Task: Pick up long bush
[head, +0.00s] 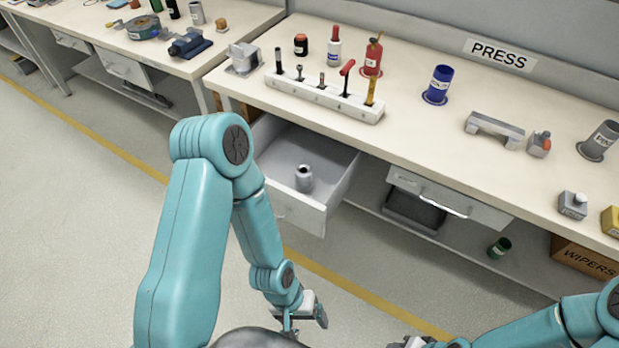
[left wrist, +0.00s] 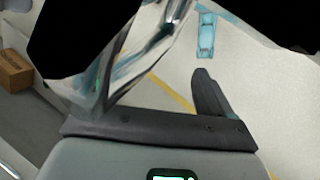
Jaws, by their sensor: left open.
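A short grey metal cylinder with a dark hole in its top, which looks like the bush (head: 304,178), stands upright in the open drawer (head: 285,208) under the bench. My left gripper (head: 304,316) is open and empty. It is low in the head view, in front of the drawer and apart from the bush. The left wrist view shows floor and dark gripper parts, not the bush. My right gripper (head: 422,342) is cut off at the bottom edge of the head view, so its jaws cannot be made out.
The bench (head: 440,140) carries a tool rack (head: 325,98), a blue can (head: 438,84) and a grey bracket (head: 494,130). A second drawer (head: 450,200) is nearly shut. A cardboard box (head: 585,258) and a green can (head: 499,247) are below. Open floor lies in front.

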